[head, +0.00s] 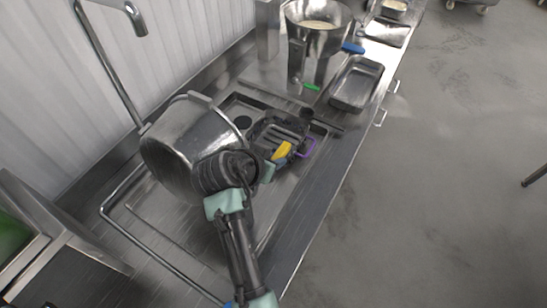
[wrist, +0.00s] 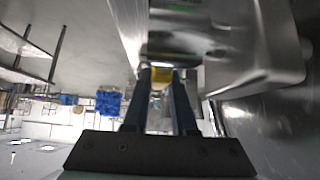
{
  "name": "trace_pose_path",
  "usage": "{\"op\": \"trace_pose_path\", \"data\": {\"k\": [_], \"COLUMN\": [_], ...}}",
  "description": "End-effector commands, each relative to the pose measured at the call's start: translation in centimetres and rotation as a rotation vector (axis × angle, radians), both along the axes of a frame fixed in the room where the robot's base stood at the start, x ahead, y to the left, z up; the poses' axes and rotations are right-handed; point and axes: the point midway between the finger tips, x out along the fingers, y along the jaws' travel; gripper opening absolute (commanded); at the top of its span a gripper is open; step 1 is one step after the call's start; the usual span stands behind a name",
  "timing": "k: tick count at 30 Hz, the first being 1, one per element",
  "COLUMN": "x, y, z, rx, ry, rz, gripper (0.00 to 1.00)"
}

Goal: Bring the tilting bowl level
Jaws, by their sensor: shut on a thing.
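A large steel bowl (head: 178,150) is tilted over the left of the steel counter, its rim slanting; my arm hides part of its right side. My gripper (wrist: 161,72) is shut on a yellow handle (wrist: 160,79), which also shows in the head view (head: 282,151) just right of the bowl. How the handle joins the bowl is hidden behind my wrist. In the wrist view, a shiny steel body lies just beyond the fingertips.
A second steel bowl (head: 318,24) with pale contents stands at the back, with blue (head: 353,47) and green (head: 311,86) handles near it. An empty steel tray (head: 357,83) lies at the counter's right edge. A purple handle (head: 307,148) is close to my gripper. A tap (head: 110,70) rises at left.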

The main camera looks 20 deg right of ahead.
Motion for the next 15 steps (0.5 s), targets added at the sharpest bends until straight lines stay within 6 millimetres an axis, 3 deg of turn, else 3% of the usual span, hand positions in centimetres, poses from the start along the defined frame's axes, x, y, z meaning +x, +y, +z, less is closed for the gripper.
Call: {"op": "trace_pose_path", "data": {"k": [15], "x": [-0.2], "y": [0.4], "z": [1.7], "rx": [-0.224], "ry": [-0.178], "rz": [0.002], "gripper": [0.00]}}
